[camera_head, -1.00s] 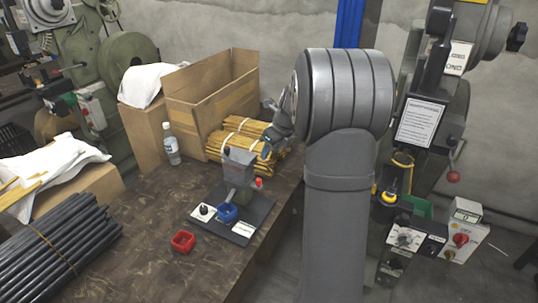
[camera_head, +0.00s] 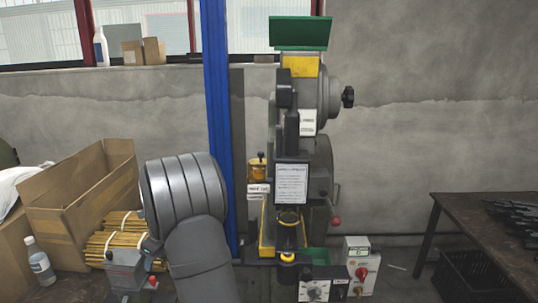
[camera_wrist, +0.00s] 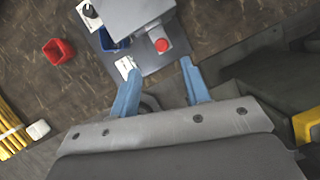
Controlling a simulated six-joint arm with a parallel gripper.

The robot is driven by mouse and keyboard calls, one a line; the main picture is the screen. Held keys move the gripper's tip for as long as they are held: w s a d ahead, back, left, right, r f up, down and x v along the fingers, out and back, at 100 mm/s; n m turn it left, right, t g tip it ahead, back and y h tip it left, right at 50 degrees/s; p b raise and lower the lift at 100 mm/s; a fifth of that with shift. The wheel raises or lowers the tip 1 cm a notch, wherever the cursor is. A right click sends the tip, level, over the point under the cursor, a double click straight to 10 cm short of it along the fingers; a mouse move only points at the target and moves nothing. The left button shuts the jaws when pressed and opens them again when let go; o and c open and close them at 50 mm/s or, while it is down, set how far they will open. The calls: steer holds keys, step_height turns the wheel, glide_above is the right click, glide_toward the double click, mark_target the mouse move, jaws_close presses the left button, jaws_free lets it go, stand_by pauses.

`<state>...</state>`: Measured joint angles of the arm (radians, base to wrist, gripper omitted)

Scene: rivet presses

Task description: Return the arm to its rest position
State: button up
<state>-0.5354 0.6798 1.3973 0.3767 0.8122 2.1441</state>
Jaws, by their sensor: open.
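My gripper (camera_wrist: 160,82) shows in the wrist view with its two blue fingers spread apart and nothing between them. It points toward a small grey bench device (camera_wrist: 132,14) on a dark base plate, which carries a red button (camera_wrist: 162,45) and a blue tray (camera_wrist: 112,40). The fingertips appear just short of the base plate; whether they touch anything I cannot tell. In the head view my grey arm stands at the lower left, and the gripper is hidden. Part of the grey device (camera_head: 125,270) shows left of the arm.
A red tray (camera_wrist: 59,51) lies on the brown table in the wrist view. In the head view, an open cardboard box (camera_head: 80,205), bundled yellow rods (camera_head: 112,238) and a bottle (camera_head: 40,264) stand left of my arm. A tall rivet press (camera_head: 291,180) stands to its right.

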mark_target(153, 277)
steer(key=x, duration=0.9)
steer(key=shift+f, duration=0.35)
steer(key=shift+d, duration=0.3)
